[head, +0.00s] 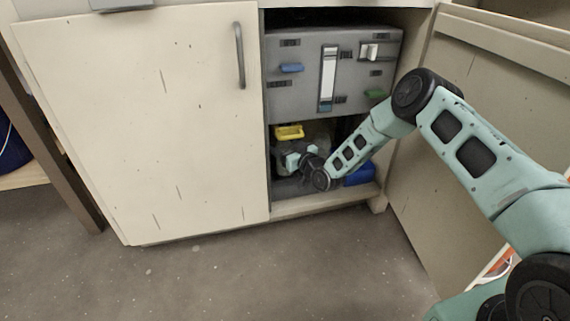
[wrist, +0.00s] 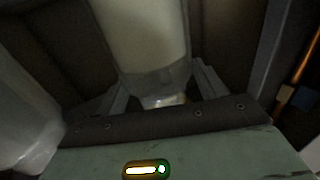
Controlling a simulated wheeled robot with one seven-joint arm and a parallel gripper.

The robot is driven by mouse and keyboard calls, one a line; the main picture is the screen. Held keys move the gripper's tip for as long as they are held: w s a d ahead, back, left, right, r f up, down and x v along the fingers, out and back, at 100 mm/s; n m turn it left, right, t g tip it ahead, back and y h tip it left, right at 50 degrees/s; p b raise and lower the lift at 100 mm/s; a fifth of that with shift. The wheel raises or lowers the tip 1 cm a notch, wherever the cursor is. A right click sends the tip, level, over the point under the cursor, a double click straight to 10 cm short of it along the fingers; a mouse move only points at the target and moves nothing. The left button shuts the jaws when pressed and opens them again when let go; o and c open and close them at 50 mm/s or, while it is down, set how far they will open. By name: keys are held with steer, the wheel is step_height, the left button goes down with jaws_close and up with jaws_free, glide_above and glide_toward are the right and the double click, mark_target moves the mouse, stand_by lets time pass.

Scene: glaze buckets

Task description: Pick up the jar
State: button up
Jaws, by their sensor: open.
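A clear container with a yellow top (head: 289,132) stands in the low, dark space of the cabinet in the head view, partly hidden by my arm. My gripper (head: 298,161) is inside that space, in front of and below the yellow top. In the wrist view a pale, translucent jar (wrist: 145,35) rises between the two dark fingers of my open gripper (wrist: 160,88). Its lower end is near the palm, and I cannot tell whether the fingers touch it. Its far end is cut off by the picture edge.
A second translucent container (wrist: 22,125) is close beside my gripper in the wrist view. A grey panel box (head: 300,100) hangs low above. A blue object (head: 360,174) lies to the right. The closed cabinet door (head: 150,120) bounds the left, and an open door (head: 480,120) the right.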

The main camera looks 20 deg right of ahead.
jaws_close()
steer(key=shift+r, duration=0.2)
steer(key=s+r+p, duration=0.1)
steer(key=s+p, duration=0.8)
steer(key=s, duration=0.9)
stand_by(0.6)
